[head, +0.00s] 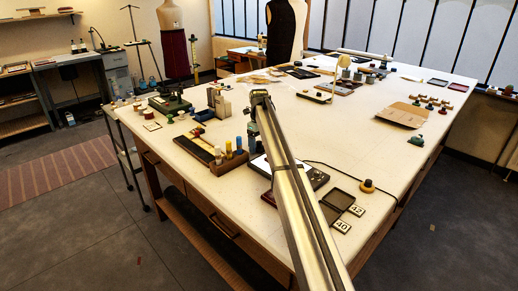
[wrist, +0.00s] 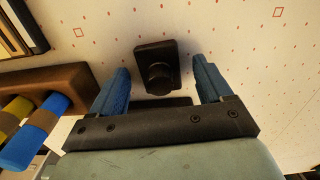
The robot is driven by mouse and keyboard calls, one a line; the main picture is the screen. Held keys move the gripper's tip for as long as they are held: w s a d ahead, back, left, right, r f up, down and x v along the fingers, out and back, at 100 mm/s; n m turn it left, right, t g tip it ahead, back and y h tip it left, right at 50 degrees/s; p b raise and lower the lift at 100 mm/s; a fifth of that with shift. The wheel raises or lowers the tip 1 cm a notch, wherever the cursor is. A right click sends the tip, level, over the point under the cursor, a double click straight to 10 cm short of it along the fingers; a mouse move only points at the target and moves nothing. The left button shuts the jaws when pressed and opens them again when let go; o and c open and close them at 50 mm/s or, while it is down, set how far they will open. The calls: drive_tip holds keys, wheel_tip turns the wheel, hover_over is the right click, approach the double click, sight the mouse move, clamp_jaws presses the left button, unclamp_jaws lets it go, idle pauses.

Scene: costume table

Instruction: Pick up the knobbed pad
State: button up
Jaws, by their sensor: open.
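The knobbed pad (wrist: 144,54) is a small dark square plate with a round black knob on top, lying on the pale speckled tabletop in the wrist view. My gripper (wrist: 160,64) is open, with one blue finger on each side of the pad and visible gaps between. The fingers do not appear to touch it. In the head view my arm reaches across the table and its end is near the middle; I cannot make out the pad there.
A brown wooden rack (wrist: 45,77) holding blue and yellow cylinders lies close to the left finger. In the head view, an open dark case (head: 337,204) and number cards (head: 342,226) lie right of my arm. Bare tabletop (head: 385,150) lies further right.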

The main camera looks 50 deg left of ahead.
sight(259, 142)
drive_tip(key=shift+c, duration=0.3)
drive_tip(key=c, duration=1.1)
drive_tip(key=shift+r, duration=0.2)
wheel_tip(259, 142, up, 10)
drive_tip(key=shift+f, duration=0.15)
